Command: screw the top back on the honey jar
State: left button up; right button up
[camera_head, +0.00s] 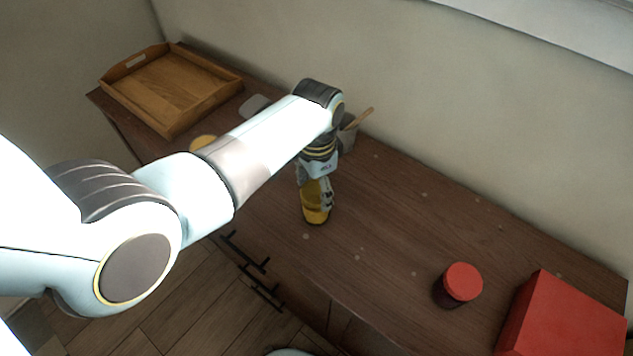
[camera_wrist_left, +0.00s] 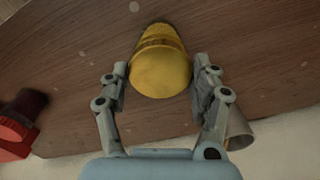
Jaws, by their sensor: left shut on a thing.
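My left gripper (camera_head: 318,194) reaches down over the counter and is shut on a yellow top, smooth and round, with a ribbed rim. In the left wrist view the top (camera_wrist_left: 160,74) lies between the two fingers (camera_wrist_left: 160,80). An amber-yellow honey jar (camera_head: 317,217) shows just below the fingers in the head view, standing on the counter near its front edge. The top is at the jar's mouth; I cannot tell whether it is seated. The fingers hide part of both. My right gripper is not in view.
A red-lidded dark jar (camera_head: 459,285) and a red box (camera_head: 563,318) stand at the right. A grey cup with a wooden utensil (camera_head: 360,120) is behind my gripper. A wooden tray (camera_head: 172,84) is at the back left. A yellow round thing (camera_head: 203,142) is partly behind my arm.

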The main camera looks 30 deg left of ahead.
pick_arm(q)
jog(key=shift+m, duration=0.3)
jog(key=shift+m, duration=1.4)
jog(key=m, duration=0.2)
jog(key=shift+m, duration=0.4)
jog(key=shift+m, duration=1.6)
